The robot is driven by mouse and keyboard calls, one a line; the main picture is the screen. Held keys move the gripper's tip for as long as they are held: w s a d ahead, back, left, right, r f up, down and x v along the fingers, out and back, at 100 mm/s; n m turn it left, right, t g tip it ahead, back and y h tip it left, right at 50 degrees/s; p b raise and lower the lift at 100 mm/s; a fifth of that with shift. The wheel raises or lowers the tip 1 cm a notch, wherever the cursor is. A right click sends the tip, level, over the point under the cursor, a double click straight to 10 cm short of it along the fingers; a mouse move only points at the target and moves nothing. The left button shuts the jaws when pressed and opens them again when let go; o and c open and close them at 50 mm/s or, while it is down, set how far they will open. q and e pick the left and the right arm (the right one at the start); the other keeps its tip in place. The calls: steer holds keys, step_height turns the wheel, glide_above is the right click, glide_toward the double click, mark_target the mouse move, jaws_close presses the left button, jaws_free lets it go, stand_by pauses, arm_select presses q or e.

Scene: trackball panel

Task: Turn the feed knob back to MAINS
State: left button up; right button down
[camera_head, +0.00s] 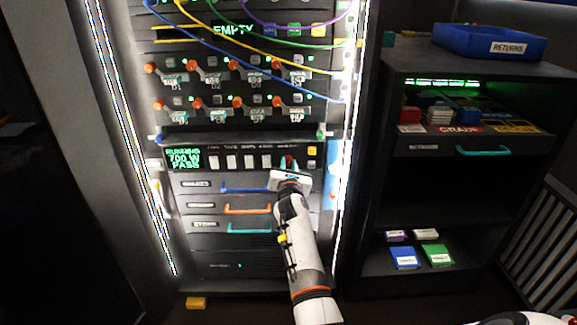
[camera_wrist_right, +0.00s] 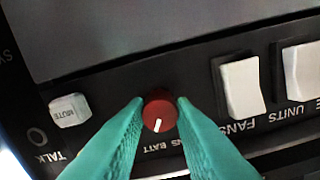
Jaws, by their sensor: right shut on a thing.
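The feed knob is a small round red knob with a white mark (camera_wrist_right: 161,104) on the dark panel strip. In the right wrist view, the two teal fingers of my right gripper (camera_wrist_right: 160,112) are shut on its sides. The white mark points down and slightly left in that view, towards small lettering. "BATT" and the letters "NS" can be read there, with the rest of that label hidden by a finger. In the head view, my right gripper (camera_head: 290,173) reaches up to the strip and mostly hides the knob. My left gripper is not in view.
A white MUTE button (camera_wrist_right: 70,110) and a white FANS switch (camera_wrist_right: 241,86) flank the knob. A green display (camera_head: 183,158) reads "700 W PASS". Drawers with blue, orange and teal handles (camera_head: 248,209) sit below. A dark shelf unit (camera_head: 440,200) stands to the right.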

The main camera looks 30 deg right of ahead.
steer(key=shift+r+n, duration=0.1)
steer(key=shift+n, duration=0.2)
steer(key=n+p, duration=0.2)
steer(key=shift+r+p, duration=0.15)
steer(key=shift+p, duration=0.15)
steer(key=n+p, duration=0.2)
steer(key=n, duration=0.2)
steer(key=n+p, duration=0.2)
steer(key=n, duration=0.2)
steer(key=shift+n+p, duration=0.3)
steer(key=shift+n, duration=0.1)
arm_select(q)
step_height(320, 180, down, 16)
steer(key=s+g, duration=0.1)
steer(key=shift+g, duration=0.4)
arm_select(e)
steer(key=shift+n, duration=0.5)
steer(key=c, duration=1.2)
jaws_free()
steer(key=shift+f, duration=0.2)
